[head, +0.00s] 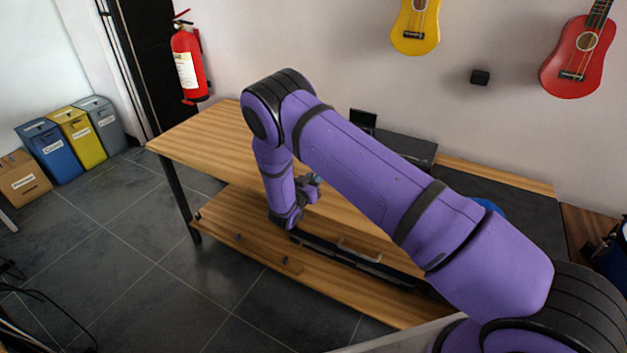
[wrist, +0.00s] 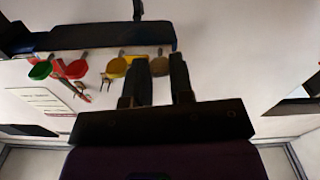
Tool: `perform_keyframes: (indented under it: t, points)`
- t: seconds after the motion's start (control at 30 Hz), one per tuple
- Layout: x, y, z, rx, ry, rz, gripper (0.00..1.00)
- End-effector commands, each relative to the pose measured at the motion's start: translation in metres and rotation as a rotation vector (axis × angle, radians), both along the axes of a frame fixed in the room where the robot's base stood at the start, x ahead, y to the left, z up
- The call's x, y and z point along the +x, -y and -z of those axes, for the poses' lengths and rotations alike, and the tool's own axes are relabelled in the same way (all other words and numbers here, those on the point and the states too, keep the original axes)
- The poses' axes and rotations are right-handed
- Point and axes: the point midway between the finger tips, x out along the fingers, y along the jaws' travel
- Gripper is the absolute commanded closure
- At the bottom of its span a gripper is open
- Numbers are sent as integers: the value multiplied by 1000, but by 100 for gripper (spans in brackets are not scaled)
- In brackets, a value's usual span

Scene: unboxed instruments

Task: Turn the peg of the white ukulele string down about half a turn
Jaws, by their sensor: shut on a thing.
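A long dark body (wrist: 90,38) with a bluish left end lies just beyond the fingertips. Small rounded shapes stand in a row beneath it: green (wrist: 40,70), red (wrist: 72,68) and yellow (wrist: 115,67). I cannot tell which string each belongs to. In the head view, the gripper end is small and dark beside my forearm above the workbench (head: 210,135). No white string can be made out.
A yellow ukulele (head: 415,28) and a red ukulele (head: 577,58) hang on the back wall. A dark case (head: 405,148) lies at the back of the bench. A fire extinguisher (head: 188,62) hangs at the left. The bench's left end is clear.

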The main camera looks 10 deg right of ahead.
Motion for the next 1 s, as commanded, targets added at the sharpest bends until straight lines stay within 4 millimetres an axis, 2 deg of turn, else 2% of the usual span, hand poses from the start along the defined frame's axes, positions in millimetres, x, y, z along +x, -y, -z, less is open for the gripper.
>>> perform_keyframes:
  t: [0.33,0.87,0.9,0.93,1.0]
  points:
    - [0,0,0,100,91,1,100]
    - [0,0,0,116,106,1,100]
    - [0,0,0,116,106,1,72]
    - [0,0,0,115,107,1,67]
    - [0,0,0,116,106,1,67]
